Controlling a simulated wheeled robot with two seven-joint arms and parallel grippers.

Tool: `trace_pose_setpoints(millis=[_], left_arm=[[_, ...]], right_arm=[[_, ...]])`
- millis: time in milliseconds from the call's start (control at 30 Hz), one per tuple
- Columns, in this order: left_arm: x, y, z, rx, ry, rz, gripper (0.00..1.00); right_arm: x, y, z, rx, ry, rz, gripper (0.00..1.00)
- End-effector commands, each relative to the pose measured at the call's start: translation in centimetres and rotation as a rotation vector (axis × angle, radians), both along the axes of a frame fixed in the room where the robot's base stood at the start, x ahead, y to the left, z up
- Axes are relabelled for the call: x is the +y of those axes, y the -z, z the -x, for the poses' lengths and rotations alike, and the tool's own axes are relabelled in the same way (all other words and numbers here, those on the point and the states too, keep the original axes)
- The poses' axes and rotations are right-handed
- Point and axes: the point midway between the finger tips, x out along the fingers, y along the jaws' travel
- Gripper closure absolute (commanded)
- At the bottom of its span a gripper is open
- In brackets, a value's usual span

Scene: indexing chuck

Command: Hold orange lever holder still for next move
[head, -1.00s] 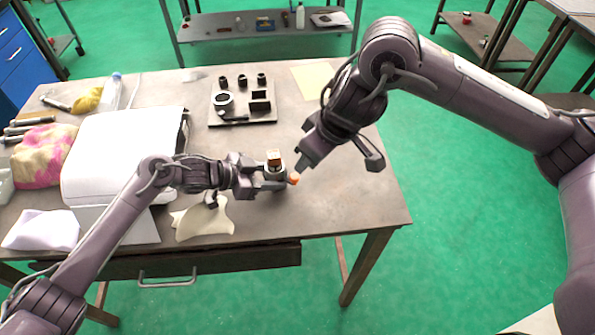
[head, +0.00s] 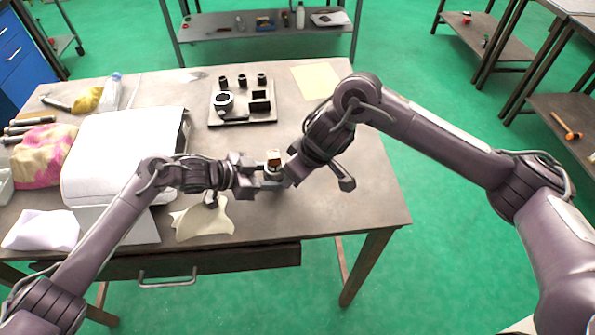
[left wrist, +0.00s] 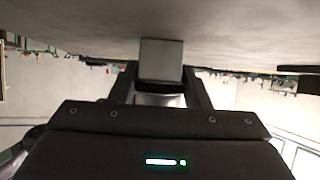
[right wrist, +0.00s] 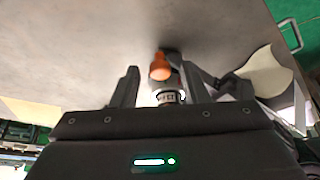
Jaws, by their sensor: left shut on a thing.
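The holder (head: 273,168) is a small grey device with an orange-brown piece on top, near the table's front right. My left gripper (head: 258,178) is shut on its left side. In the left wrist view, a grey block (left wrist: 161,60) of it sits between the fingers. The lever's orange knob (right wrist: 160,66) shows in the right wrist view, with a silver marked collar (right wrist: 168,96) by it. My right gripper (right wrist: 158,76) is open, its fingers apart on either side of the knob; I see no clear contact. In the head view, the right gripper hides the knob.
A dark tray (head: 243,119) with black parts stands behind the holder. A yellow sheet (head: 315,80) lies at the back. The table's right side is mostly clear.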

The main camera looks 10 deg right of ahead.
Motion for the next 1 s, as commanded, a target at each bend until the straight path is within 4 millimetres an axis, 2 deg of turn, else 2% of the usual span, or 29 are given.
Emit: trace_pose_setpoints(millis=[33, 300, 667, 1000], left_arm=[[0.0, -0.2, -0.1, -0.004, 0.000, 0.004, 0.84], [0.0, -0.2, -0.1, -0.003, 0.000, 0.003, 0.84], [0.0, -0.2, -0.1, -0.003, 0.000, 0.003, 0.84], [0.0, -0.2, -0.1, -0.004, 0.001, 0.003, 0.84]], right_arm=[[0.0, 0.0, 0.0, 0.000, 0.000, 0.000, 0.66], [0.0, 0.0, 0.0, 0.000, 0.000, 0.000, 1.00], [-0.3, 0.0, -0.3, 0.002, -0.058, 0.001, 1.00], [-1.1, 0.0, -1.8, 0.003, -0.304, 0.000, 1.00]])
